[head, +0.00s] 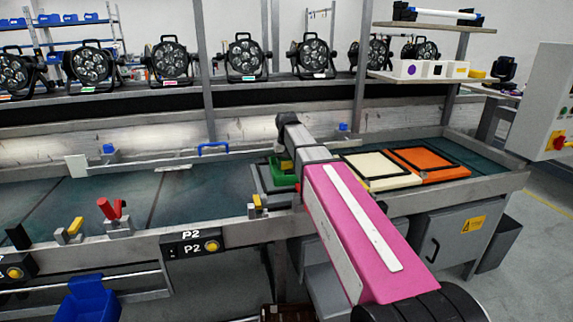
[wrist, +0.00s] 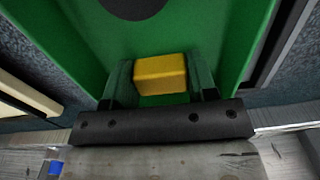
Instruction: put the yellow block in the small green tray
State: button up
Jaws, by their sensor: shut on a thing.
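My gripper (wrist: 160,82) is shut on the yellow block (wrist: 160,73), which sits between its two fingers in the wrist view. The small green tray (wrist: 225,28) fills the background behind the block. The block is over or inside the tray; I cannot tell whether it touches the floor. In the head view, the green tray (head: 283,180) is on the workbench, left of my pink arm link. A bit of the yellow block (head: 287,165) shows just above it, and my arm partly hides both.
A cream framed panel (head: 380,166) and an orange one (head: 428,160) lie on the bench to the right. Several par cans (head: 243,56) stand on the shelf behind. A red clamp (head: 112,210) is at the bench's front edge. The bench's left stretch is mostly clear.

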aim_at(287, 163)
jog(key=o, duration=1)
notch_tip(287, 163, up, 12)
jog(key=shift+r, duration=0.1)
